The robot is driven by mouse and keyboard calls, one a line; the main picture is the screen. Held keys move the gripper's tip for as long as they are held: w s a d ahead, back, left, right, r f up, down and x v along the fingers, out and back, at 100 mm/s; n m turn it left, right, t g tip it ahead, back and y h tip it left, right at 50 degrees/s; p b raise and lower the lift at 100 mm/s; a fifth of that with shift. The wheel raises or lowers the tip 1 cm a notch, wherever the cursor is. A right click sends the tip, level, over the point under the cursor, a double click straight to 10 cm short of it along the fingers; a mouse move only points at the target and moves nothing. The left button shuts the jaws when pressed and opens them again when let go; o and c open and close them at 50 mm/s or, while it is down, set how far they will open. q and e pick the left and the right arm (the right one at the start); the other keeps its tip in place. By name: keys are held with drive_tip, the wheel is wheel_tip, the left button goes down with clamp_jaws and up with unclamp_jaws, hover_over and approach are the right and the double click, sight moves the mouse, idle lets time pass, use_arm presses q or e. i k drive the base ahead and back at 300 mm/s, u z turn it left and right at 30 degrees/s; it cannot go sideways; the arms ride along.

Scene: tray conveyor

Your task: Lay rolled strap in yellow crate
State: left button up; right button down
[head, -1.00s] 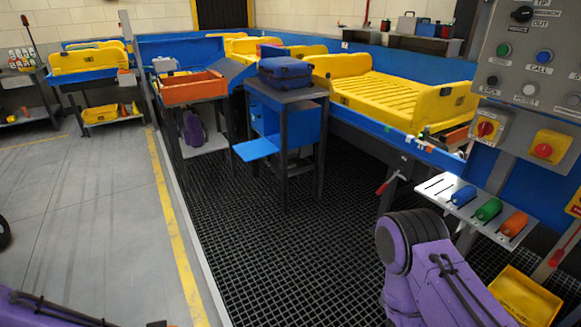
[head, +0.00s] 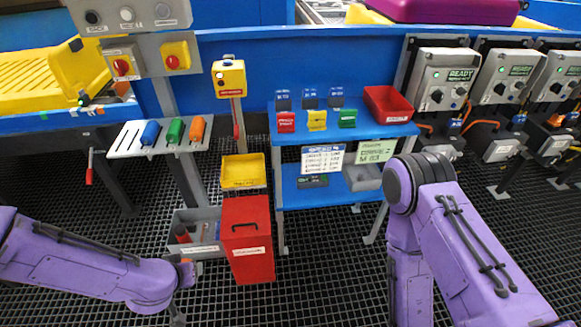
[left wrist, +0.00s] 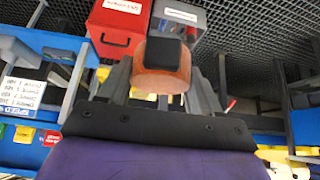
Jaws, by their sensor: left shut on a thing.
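In the left wrist view my left gripper (left wrist: 165,78) is shut on the rolled strap (left wrist: 167,82), an orange-brown roll with a black block on top. In the head view my left arm comes in low at the left; its fingers and the strap do not show clearly. A shallow yellow crate (head: 243,171) stands open on a post beyond the red bin, up and right of my left arm's end, and looks empty. My right arm is at the right in the head view; its gripper is out of frame.
A red bin (head: 247,238) and a grey bin (head: 201,229) with items in it stand in front of the yellow crate. A tool plate (head: 128,141) with coloured handles is to its left. A blue shelf (head: 375,131) with small bins is to its right.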

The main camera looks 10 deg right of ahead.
sight(245, 176)
drive_tip(key=z, duration=0.7)
drive_tip(key=i, duration=1.5)
